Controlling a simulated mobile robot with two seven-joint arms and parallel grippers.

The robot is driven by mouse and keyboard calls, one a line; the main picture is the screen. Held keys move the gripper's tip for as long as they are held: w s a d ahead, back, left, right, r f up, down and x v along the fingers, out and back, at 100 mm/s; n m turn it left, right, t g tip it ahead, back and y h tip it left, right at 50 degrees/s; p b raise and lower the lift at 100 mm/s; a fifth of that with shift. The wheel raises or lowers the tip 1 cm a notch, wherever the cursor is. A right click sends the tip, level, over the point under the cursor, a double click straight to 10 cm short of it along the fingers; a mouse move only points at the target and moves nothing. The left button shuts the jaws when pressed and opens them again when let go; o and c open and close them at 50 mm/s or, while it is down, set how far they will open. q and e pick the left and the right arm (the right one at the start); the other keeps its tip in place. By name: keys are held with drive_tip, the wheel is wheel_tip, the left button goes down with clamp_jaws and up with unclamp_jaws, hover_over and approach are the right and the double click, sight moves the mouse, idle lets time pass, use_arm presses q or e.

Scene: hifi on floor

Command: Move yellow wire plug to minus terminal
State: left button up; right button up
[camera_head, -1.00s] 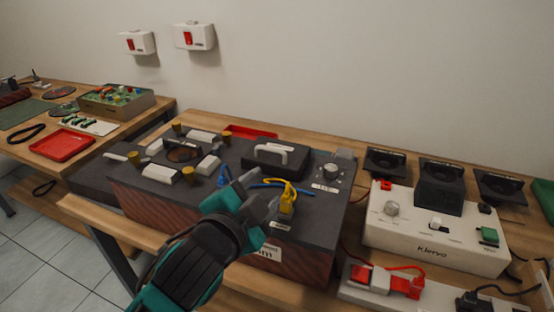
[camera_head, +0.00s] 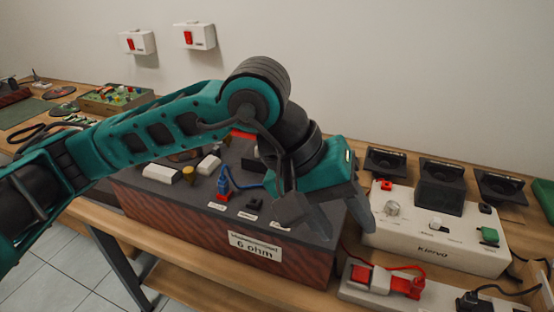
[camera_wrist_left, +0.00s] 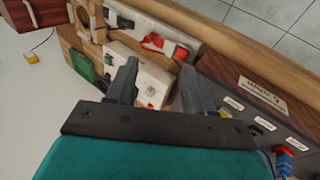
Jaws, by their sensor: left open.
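The yellow wire plug is hidden behind my left gripper in the head view. In the left wrist view a small yellow patch (camera_wrist_left: 225,113) shows beside the right-hand finger; it looks like part of that plug. My left gripper (camera_head: 346,230) is open above the right front part of the dark 6 ohm box (camera_head: 185,215). Its open fingers also show in the left wrist view (camera_wrist_left: 160,92). A blue plug with a red base (camera_head: 222,186) stands at the left front terminal, also in the left wrist view (camera_wrist_left: 283,158). A black middle terminal (camera_head: 247,203) is bare. The terminal labels are too small to read.
The white Klervo box (camera_head: 435,240) stands right of the dark box, with black speakers (camera_head: 440,187) behind it. A power strip with red plugs (camera_head: 385,284) lies in front. My left arm crosses above the left workbench area.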

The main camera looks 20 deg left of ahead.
use_arm(q)
drive_tip(key=w+a+r+m+t+y, duration=0.1)
drive_tip(key=w+a+t+y, duration=0.15)
drive_tip(key=a, duration=0.35)
drive_tip(key=w+a+r+t+y, duration=0.1)
drive_tip(key=w+a+y, duration=0.3)
drive_tip(key=a, duration=0.1)
drive_tip(key=x, duration=1.2)
drive_tip(key=shift+s+d+f, duration=0.1)
drive_tip(key=shift+d+f, duration=0.1)
drive_tip(key=shift+f, duration=0.3)
drive_tip(key=shift+c, duration=0.2)
clamp_jaws()
drive_tip(key=shift+r+p, duration=0.3)
drive_tip(key=shift+r, duration=0.4)
drive_tip(key=shift+r+p, duration=0.55)
drive_tip(key=shift+r, duration=1.1)
